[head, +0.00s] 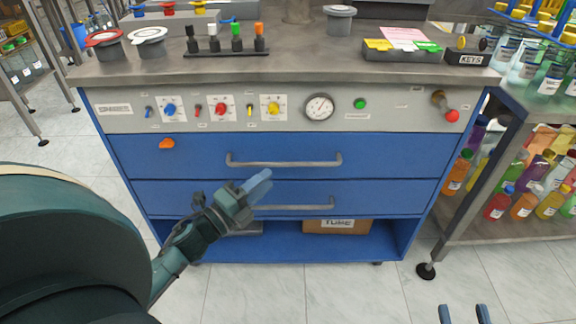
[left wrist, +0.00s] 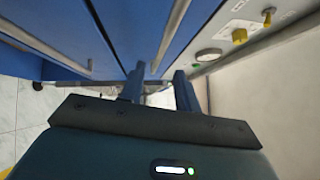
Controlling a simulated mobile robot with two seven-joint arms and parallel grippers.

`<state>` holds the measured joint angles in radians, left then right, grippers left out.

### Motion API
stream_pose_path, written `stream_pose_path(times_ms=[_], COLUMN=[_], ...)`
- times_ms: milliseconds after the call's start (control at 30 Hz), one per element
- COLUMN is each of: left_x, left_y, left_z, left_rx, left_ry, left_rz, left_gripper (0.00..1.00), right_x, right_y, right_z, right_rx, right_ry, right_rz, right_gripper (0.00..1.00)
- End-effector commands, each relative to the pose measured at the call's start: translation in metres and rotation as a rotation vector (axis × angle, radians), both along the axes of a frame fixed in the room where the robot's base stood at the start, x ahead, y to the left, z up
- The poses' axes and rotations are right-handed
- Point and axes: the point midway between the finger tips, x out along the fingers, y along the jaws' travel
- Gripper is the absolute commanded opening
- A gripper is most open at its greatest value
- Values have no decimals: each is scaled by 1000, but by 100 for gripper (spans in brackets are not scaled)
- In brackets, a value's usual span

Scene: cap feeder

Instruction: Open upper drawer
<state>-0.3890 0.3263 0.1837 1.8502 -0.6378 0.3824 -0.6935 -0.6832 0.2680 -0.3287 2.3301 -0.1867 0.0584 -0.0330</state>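The upper drawer (head: 380,155) is a blue front below the grey control panel and looks closed. Its horizontal grey bar handle (head: 284,162) also shows in the left wrist view (left wrist: 172,38). My left gripper (head: 258,184) is in front of the drawers, just below the upper handle in the head view. In the left wrist view its two fingers (left wrist: 160,88) are apart and appear empty, with the upper handle's end near the fingertips; I cannot tell whether they touch. My right gripper (head: 465,314) shows only its two separated fingertips at the bottom edge.
The closed lower drawer (head: 385,196) has a similar handle (head: 305,206). Below it an open shelf holds a cardboard box (head: 337,226). The panel carries knobs, a gauge (head: 319,107) and a red-ended lever (head: 450,115). A bottle rack (head: 525,175) stands right. Floor in front is clear.

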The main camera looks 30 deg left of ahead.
Motion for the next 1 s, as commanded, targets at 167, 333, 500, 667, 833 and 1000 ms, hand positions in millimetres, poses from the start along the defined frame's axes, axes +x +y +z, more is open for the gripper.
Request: stream_pose_path(times_ms=[167,333,500,667,833,1000], left_x=[37,62,74,76,76,75], left_y=[-9,-15,-18,-19,-19,-19], left_z=[5,8,10,10,10,10], left_rx=[0,-1,-2,-3,-3,-3], left_ry=[-3,-1,0,2,2,2], left_rz=[0,0,1,1,1,1], left_gripper=[32,32,32,32,31,17], right_x=[-1,-2,-2,-2,-2,-2], right_y=[2,3,4,4,4,4], right_z=[-2,-1,-2,-2,-1,0], right_rx=[4,9,13,14,14,14], right_ry=[-28,-44,-42,-39,-40,-42], right_rz=[11,18,18,18,18,18], right_gripper=[36,36,36,36,36,36])
